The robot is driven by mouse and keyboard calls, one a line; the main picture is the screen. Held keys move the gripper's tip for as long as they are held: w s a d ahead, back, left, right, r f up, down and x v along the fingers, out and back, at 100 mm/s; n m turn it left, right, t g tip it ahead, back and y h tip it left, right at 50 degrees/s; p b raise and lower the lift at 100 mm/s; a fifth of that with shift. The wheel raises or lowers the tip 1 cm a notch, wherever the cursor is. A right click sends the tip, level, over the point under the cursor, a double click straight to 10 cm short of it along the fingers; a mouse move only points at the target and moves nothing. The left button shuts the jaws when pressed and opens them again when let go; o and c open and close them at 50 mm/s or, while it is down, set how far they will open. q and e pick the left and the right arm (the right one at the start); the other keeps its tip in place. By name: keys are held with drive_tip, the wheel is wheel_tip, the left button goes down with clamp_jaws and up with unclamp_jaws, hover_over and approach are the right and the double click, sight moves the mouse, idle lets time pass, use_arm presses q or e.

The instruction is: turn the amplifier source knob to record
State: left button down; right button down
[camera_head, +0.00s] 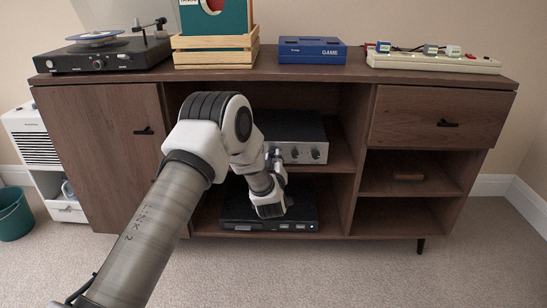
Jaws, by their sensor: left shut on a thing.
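The amplifier (290,130) is a silver-fronted box with a dark top on the middle shelf of the cabinet. Two round knobs (315,154) show on the right part of its front. My left gripper (274,157) is at the front's visible left end, shut on a knob there that its fingers mostly hide. My left wrist and forearm cover the rest of the amplifier's left side. The labels and the knob's pointer are too small or hidden to read. My right gripper is not in view.
A black player (240,217) sits on the shelf below, partly behind my wrist. The wooden cabinet (105,140) carries a turntable (105,55), a record crate (215,58), a blue game box (311,50) and a power strip (433,63). The shelves at right are mostly empty.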

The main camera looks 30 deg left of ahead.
use_arm(q)
drive_tip(key=n, duration=0.2)
drive_tip(key=shift+n, duration=2.2)
drive_tip(key=c, duration=1)
unclamp_jaws()
drive_tip(key=v, duration=1.2)
